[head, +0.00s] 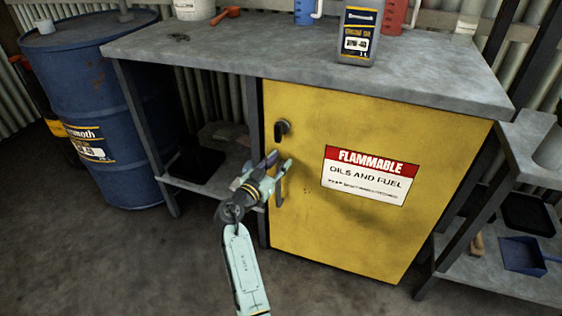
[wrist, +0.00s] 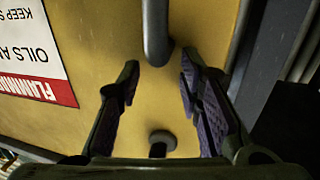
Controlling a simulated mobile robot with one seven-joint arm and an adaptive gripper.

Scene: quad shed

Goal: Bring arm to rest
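My gripper (head: 279,162) is in front of the left side of the yellow cabinet door (head: 350,235), just below a black latch (head: 282,128). A grey bar handle (wrist: 156,30) ends just beyond the fingertips, and a rounded dark fitting (wrist: 162,142) lies between the finger bases. In the head view the handle (head: 278,192) is partly hidden by my gripper. I cannot tell whether a finger touches the door. The door looks shut.
A grey workbench (head: 220,50) tops the cabinet, with an oil can (head: 358,35) and a red scoop (head: 225,15) on it. A blue drum (head: 95,100) stands at left. A low shelf (head: 490,275) with a blue dustpan (head: 522,256) is at right. The floor in front is clear.

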